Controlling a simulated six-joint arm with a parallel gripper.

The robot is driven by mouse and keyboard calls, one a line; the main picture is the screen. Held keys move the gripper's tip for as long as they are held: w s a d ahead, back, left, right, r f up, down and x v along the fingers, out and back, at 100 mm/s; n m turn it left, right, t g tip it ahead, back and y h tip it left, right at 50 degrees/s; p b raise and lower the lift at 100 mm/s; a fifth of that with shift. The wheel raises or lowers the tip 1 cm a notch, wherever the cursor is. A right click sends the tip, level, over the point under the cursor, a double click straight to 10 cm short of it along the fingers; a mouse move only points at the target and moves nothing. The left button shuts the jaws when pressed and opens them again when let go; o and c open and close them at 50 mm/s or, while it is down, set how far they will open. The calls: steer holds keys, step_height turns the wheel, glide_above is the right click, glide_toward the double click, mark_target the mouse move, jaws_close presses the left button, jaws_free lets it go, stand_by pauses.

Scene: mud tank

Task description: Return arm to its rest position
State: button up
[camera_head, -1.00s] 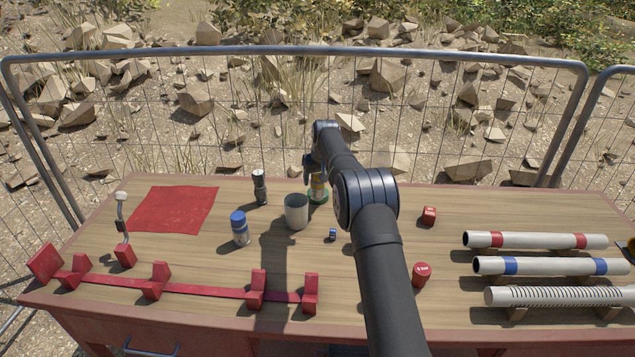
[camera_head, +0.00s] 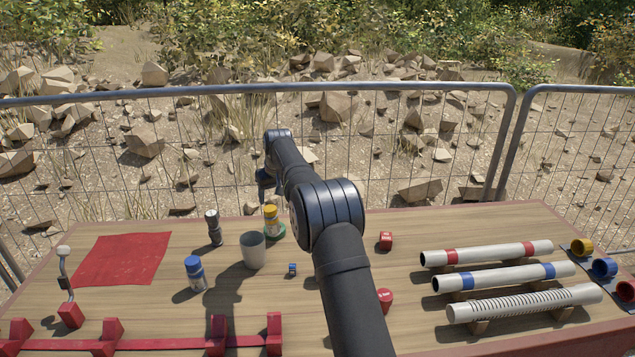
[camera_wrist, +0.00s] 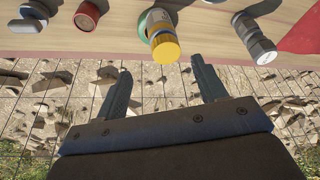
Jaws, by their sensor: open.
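My gripper (camera_wrist: 163,82) is open, with its two fingers apart and nothing between them in the wrist view. In the head view my arm reaches up from the bottom and bends at a dark joint; the wrist end hangs above the table's back edge and the fingers are mostly hidden. The yellow-capped bottle (camera_head: 271,222) stands on a green disc on the table (camera_head: 340,250). It also shows in the wrist view (camera_wrist: 161,38), apart from the fingertips.
A grey cup (camera_head: 252,252), a blue-capped bottle (camera_head: 195,275), a dark cylinder (camera_head: 214,229) and a red cloth (camera_head: 122,259) lie left of my arm. Several pipes (camera_head: 487,252) rest at right. A wire fence (camera_head: 330,88) stands behind the table.

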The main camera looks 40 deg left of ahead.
mark_target(272, 207)
steer(key=x, duration=1.2)
steer(key=shift+f, duration=0.3)
step_height(272, 207, up, 3)
steer(key=shift+r, duration=0.6)
steer(key=shift+o, duration=0.4)
